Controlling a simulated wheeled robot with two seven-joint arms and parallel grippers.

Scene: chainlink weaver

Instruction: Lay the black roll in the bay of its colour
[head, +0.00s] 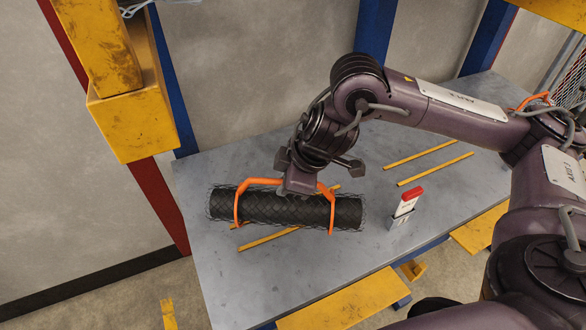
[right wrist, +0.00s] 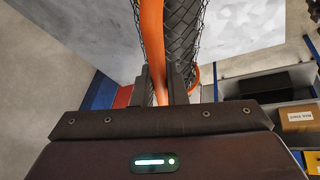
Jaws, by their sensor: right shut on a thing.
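The black roll (head: 285,209), a dark cylinder wrapped in wire mesh, is level over the left part of the grey table (head: 215,280). An orange carrying handle (head: 240,190) runs along its top and around both ends. My right gripper (head: 298,188) is shut on this handle above the roll's middle. In the right wrist view the orange strap (right wrist: 151,40) runs between the fingers, with the meshed roll (right wrist: 182,40) beyond. The roll covers part of a pair of yellow strips (head: 268,240). I cannot tell whether it touches the table. My left gripper is not in view.
Another pair of yellow strips (head: 435,168) lies bare at the table's back right. A small stand with a red-topped white card (head: 407,203) is right of the roll. A yellow post (head: 135,120) is at upper left. Shelves with a cardboard box (right wrist: 297,118) show in the wrist view.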

